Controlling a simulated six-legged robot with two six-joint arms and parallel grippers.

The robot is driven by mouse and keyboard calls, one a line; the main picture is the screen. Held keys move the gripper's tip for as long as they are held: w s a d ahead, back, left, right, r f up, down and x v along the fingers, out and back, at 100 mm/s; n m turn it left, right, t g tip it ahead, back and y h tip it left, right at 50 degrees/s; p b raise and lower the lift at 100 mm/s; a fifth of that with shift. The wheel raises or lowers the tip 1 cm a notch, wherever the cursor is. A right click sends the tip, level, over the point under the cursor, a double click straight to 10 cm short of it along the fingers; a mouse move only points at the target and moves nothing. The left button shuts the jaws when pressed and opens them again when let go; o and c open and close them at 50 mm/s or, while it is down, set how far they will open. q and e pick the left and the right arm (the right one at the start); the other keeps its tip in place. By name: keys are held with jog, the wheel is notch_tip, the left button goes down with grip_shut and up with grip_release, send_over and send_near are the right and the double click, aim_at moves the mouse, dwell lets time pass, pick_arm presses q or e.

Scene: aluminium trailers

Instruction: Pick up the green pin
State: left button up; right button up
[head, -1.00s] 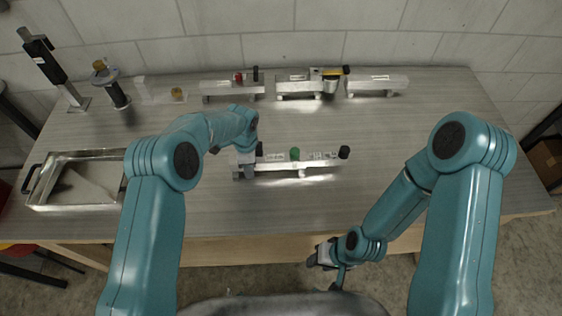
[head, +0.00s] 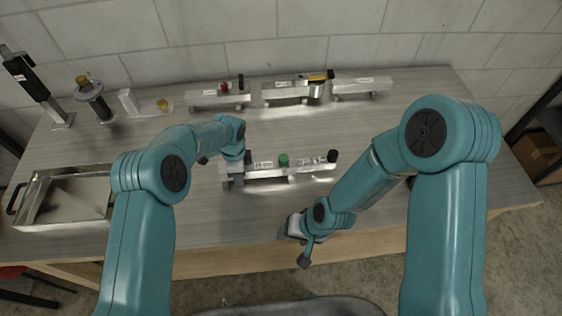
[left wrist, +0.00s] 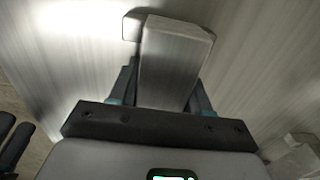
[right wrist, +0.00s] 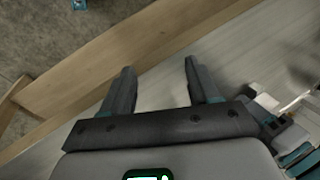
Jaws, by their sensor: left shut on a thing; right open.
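The green pin (head: 283,160) stands upright on the near aluminium trailer (head: 308,174), around the middle of its length. A black piece (head: 332,156) is at that trailer's right end, and another dark piece is near its left end, partly behind my arm. My left gripper (head: 236,182) is shut on the left end of this trailer; the left wrist view shows the metal bar (left wrist: 172,58) between its fingers. My right gripper (head: 284,232) is at the table's front edge, in front of the trailer and apart from it. Its open fingers (right wrist: 160,85) hold nothing.
Several trailers (head: 215,97) stand in a row at the back, with a red pin (head: 223,87) and a yellow-black item (head: 318,76). A metal tray (head: 38,205) is at the left. Stands (head: 97,103) are at the back left. The table's right side is clear.

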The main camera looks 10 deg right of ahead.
jog(key=w+a+r+n+h, duration=0.1)
jog(key=w+a+r, duration=0.2)
jog(key=w+r, duration=0.35)
jog(key=m+t+h, duration=0.1)
jog(key=t+h, duration=0.2)
jog(key=h, duration=0.1)
send_near(283, 158)
jog(key=x, duration=0.9)
jog(key=shift+r, duration=0.1)
jog(key=shift+s+d+r, duration=0.1)
jog(key=shift+c, duration=0.6)
grip_shut()
